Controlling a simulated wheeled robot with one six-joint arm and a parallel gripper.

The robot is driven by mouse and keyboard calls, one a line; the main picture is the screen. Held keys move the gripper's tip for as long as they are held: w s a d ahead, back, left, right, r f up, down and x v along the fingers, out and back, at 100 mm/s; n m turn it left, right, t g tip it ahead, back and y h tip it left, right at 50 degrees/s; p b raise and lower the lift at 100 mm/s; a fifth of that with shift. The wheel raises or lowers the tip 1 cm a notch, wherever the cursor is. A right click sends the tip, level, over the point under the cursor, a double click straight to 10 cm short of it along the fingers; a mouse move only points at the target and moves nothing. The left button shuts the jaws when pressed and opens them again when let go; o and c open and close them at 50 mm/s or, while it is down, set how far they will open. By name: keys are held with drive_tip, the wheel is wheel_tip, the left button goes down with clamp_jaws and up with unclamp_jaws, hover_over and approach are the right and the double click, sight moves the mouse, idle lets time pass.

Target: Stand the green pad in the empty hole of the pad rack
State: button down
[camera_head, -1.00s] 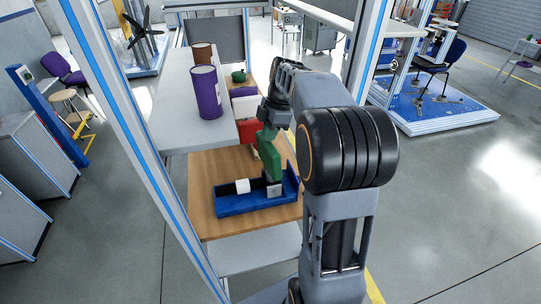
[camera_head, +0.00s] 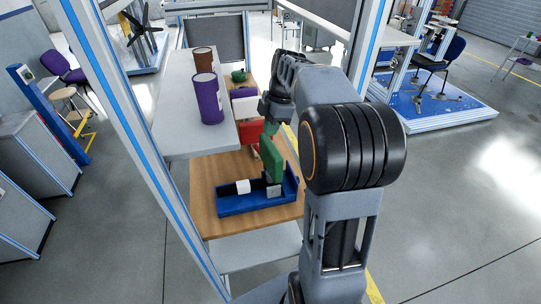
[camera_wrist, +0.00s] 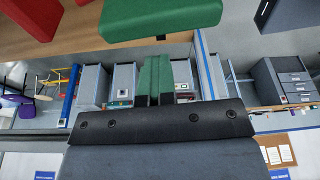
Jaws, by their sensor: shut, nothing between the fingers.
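The green pad (camera_head: 271,158) stands upright at the right part of the blue pad rack (camera_head: 240,208). Its lower end is partly hidden behind a grey block, so I cannot tell how deep it sits. My gripper (camera_head: 271,128) is just beyond and above the pad, shut and empty. In the wrist view the green pad (camera_wrist: 160,18) spans the top, apart from the green fingers of my gripper (camera_wrist: 167,62).
The rack also holds a white block (camera_head: 242,186) and a grey block (camera_head: 274,191). A red object (camera_head: 255,132) lies behind on the wooden table (camera_head: 205,180). Purple (camera_head: 207,98) and brown (camera_head: 204,60) cans stand on the grey shelf at left.

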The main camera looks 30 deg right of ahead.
drive_tip(key=shift+r, duration=0.35)
drive_tip(key=c, duration=1.4)
unclamp_jaws()
drive_tip(key=shift+f, duration=0.1)
